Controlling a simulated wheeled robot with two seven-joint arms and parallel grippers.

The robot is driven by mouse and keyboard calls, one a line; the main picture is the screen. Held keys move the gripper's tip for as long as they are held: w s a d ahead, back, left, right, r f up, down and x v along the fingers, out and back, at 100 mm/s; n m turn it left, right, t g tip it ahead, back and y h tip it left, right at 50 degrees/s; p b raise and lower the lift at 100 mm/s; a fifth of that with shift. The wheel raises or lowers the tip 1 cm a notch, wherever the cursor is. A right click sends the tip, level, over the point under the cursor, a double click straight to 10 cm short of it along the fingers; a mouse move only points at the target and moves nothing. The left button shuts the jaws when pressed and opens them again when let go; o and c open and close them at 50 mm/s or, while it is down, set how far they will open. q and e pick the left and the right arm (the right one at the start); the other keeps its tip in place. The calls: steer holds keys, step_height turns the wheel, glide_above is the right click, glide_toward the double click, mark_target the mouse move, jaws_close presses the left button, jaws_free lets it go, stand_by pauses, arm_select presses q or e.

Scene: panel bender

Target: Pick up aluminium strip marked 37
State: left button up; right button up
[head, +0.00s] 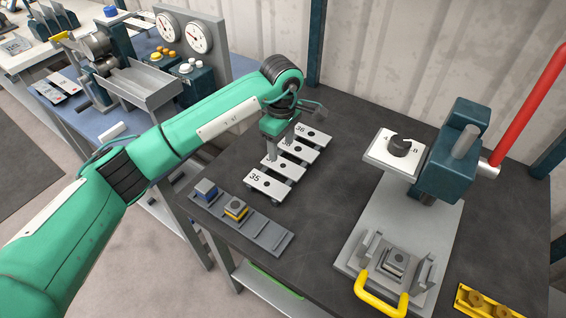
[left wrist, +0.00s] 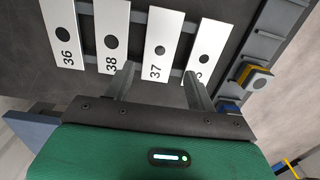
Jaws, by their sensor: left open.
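The aluminium strip marked 37 (left wrist: 160,41) is a pale flat bar with a dark round hole, third from the left in the left wrist view. In the head view it is the second strip (head: 284,168) from the front, its number partly hidden by my gripper. My left gripper (head: 280,148) is open and empty over the number ends of the strips. In the left wrist view its two fingers (left wrist: 158,84) stand either side of the line of strip 37, just short of its numbered end. Contact cannot be told. My right gripper is not in view.
Strips 36 (left wrist: 63,32), 38 (left wrist: 112,36) and 35 (head: 270,187) lie parallel, close beside strip 37, across dark rails. A grey rail (head: 268,236) with blue and yellow blocks lies in front. A press (head: 448,165) stands right. Dark tabletop between is clear.

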mark_target(282, 160)
arm_select(q)
step_height(282, 160, down, 5)
steer(key=shift+r+p, duration=0.1)
steer(key=shift+p, duration=0.85)
steer(key=shift+f, duration=0.65)
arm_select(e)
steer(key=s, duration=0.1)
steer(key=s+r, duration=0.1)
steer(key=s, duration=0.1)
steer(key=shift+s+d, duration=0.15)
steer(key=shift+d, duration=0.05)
arm_select(q)
steer(key=shift+f+b, duration=0.3)
steer(key=shift+b, duration=0.15)
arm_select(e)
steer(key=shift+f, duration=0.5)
arm_select(q)
steer(key=shift+c, duration=0.3)
steer(key=c, duration=0.7)
steer(key=shift+c, duration=0.2)
